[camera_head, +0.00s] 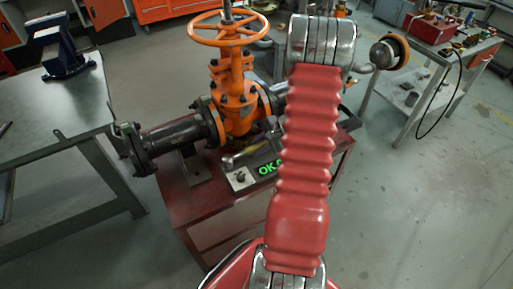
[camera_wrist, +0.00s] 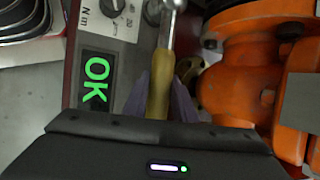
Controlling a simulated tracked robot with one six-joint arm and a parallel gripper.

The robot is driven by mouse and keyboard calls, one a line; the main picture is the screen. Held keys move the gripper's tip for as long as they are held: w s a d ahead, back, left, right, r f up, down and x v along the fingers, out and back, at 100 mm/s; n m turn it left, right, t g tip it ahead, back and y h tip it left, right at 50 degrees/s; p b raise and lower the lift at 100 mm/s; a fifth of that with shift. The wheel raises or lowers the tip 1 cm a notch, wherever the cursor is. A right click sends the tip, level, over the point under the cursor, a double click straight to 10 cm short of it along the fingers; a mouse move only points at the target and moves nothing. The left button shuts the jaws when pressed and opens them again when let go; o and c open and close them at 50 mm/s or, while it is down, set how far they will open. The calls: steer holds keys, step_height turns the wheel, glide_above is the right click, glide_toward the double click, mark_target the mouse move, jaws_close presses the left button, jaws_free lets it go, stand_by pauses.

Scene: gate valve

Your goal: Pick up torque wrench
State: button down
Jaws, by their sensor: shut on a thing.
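In the wrist view my gripper (camera_wrist: 160,103) is shut on the torque wrench. Its yellow-brown handle (camera_wrist: 158,80) sits between the two purple-grey fingers. The silver shaft runs up from the handle to a round metal head at the top edge of the picture. In the head view part of the wrench (camera_head: 238,158) seems to show beside the green OK display; my red arm hides the gripper there. I cannot tell whether the wrench is clear of the surface beneath it.
The orange gate valve (camera_wrist: 252,70) stands close right of the gripper in the wrist view. A green OK display (camera_wrist: 97,80) with a knob box (camera_wrist: 108,18) is close left. In the head view, the valve (camera_head: 235,90) and its pipe stand on a red stand (camera_head: 200,198); a metal table (camera_head: 60,110) is left.

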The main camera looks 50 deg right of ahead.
mark_target(257, 144)
steer(key=shift+s, duration=0.1)
stand_by(0.6)
steer(key=shift+r, duration=5.2)
steer(key=shift+r, duration=1.6)
